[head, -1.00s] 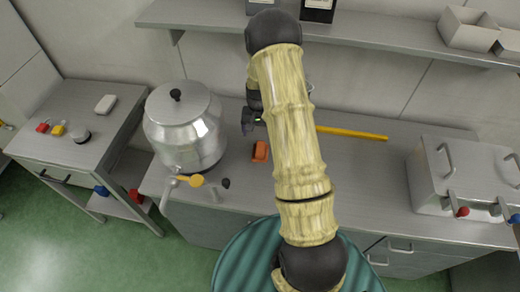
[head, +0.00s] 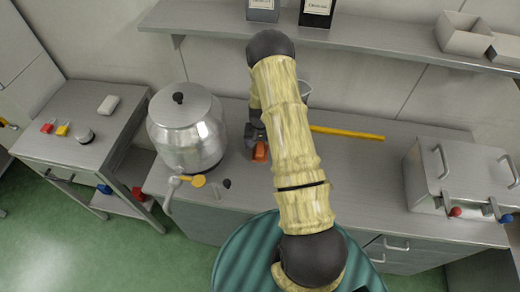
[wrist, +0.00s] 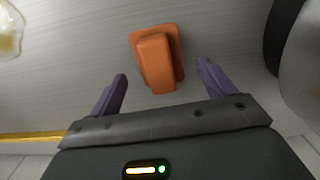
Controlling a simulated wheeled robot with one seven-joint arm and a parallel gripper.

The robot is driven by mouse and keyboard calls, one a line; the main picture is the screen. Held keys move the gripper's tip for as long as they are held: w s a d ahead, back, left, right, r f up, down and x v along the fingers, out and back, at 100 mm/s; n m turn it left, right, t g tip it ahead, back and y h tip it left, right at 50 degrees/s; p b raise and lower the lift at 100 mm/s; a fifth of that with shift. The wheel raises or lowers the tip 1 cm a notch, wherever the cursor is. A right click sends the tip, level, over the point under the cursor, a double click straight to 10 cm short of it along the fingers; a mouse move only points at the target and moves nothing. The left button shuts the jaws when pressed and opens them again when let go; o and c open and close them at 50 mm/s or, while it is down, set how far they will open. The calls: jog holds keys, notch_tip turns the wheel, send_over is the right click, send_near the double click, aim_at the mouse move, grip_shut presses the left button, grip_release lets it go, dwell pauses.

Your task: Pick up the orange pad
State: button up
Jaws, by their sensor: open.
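The orange pad (head: 260,152) lies on the steel counter (head: 400,160), to the right of the big metal pot. In the wrist view the orange pad (wrist: 156,60) shows a flat base with a raised block on it. My gripper (wrist: 163,85) is open, with its two purple fingers apart. The near end of the pad's block lies between the fingertips, and most of the pad is beyond them. I see no contact. In the head view my gripper (head: 256,136) is just behind the pad and partly hidden by my arm.
The metal pot (head: 187,135) with a tap stands close left of the pad. A yellow bar (head: 345,133) lies behind and right. A clear glass (head: 304,90) is partly behind my arm. A lidded steel box (head: 455,175) stands far right. A shelf (head: 390,38) hangs above.

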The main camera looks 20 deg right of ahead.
aim_at(260, 147)
jog(key=shift+f, duration=1.15)
jog(key=c, duration=1.1)
jog(key=shift+r, duration=0.1)
notch_tip(260, 147, up, 10)
jog(key=b, duration=0.3)
